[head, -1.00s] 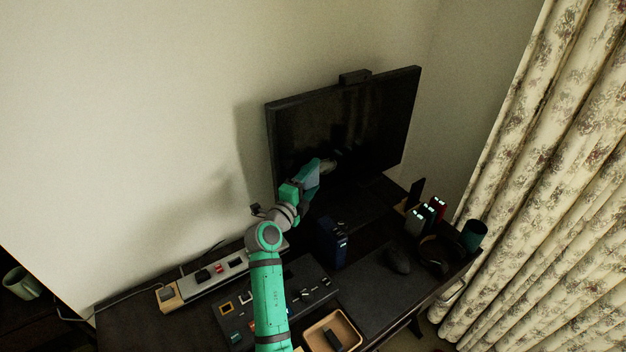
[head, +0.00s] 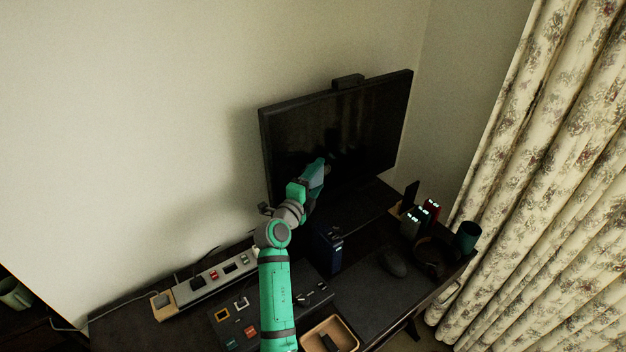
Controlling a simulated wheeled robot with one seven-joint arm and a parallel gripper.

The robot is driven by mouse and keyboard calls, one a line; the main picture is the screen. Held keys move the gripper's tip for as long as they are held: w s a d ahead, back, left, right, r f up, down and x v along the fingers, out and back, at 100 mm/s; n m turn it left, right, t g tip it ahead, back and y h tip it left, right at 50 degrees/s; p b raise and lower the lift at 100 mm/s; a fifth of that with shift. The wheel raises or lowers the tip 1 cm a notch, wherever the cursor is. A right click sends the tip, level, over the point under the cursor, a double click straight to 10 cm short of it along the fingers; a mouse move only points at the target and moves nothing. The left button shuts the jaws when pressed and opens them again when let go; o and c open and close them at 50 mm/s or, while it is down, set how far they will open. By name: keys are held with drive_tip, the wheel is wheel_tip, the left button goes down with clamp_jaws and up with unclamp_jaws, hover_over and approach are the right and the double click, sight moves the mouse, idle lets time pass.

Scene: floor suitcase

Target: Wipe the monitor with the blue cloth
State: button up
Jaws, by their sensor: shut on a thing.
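The black monitor (head: 350,125) stands on the dark desk against the wall, its screen facing right and toward the front. My arm reaches over the desk, and my gripper (head: 316,174) is in front of the lower left part of the screen. It is shut on the blue cloth (head: 314,180), of which only a small bluish patch shows at the fingers. I cannot tell whether the cloth touches the screen. The fingers are small and partly hidden by my wrist.
A dark blue box (head: 327,250) stands just below my gripper. A power strip (head: 215,282), a wooden tray (head: 330,335), a mouse (head: 393,262), headphones (head: 436,258) and a teal cup (head: 467,237) are on the desk. A floral curtain (head: 545,180) hangs at the right.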

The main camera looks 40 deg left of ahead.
drive_tip(key=shift+w+d, duration=0.3)
drive_tip(key=shift+w, duration=0.6)
drive_tip(key=shift+w+d, duration=0.25)
drive_tip(key=shift+w, duration=0.7)
drive_tip(key=shift+w+d, duration=0.3)
drive_tip(key=shift+w, duration=0.6)
drive_tip(key=shift+w+d, duration=0.25)
drive_tip(key=shift+w, duration=0.25)
drive_tip(key=shift+w+d, duration=0.25)
drive_tip(key=shift+w, duration=0.25)
drive_tip(key=shift+s, duration=0.15)
